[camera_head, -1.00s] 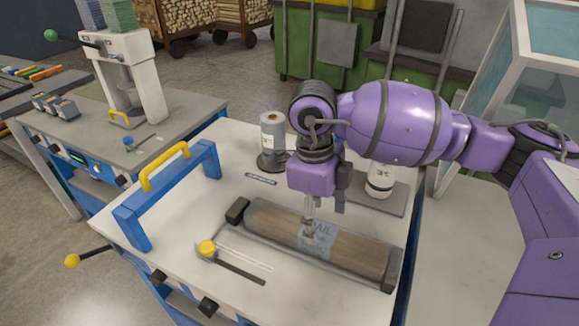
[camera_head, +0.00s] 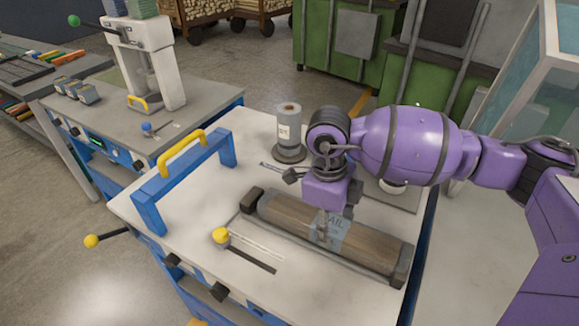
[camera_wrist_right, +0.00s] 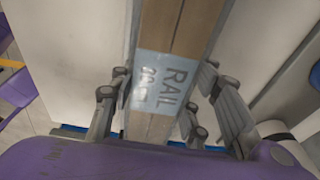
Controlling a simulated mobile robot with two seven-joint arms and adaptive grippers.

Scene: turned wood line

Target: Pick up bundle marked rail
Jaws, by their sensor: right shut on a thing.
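The bundle marked RAIL (camera_head: 372,250) is a long brown wooden bundle with a pale blue label band. It lies in a dark cradle (camera_head: 400,268) on the white-topped bench, with no clear gap visible beneath it. My right gripper (camera_head: 323,226) is over its middle, at the label. In the right wrist view the bundle (camera_wrist_right: 178,30) runs between the fingers of the right gripper (camera_wrist_right: 165,92), which are shut on it across the label. The fingertips are partly hidden. My left gripper is not in view.
A blue frame with a yellow handle (camera_head: 182,160) stands on the bench's left side. A grey cylinder (camera_head: 289,125) stands behind the gripper. A yellow-knobbed lever (camera_head: 221,235) is in front of the cradle. A glass-sided enclosure (camera_head: 530,70) is at the right.

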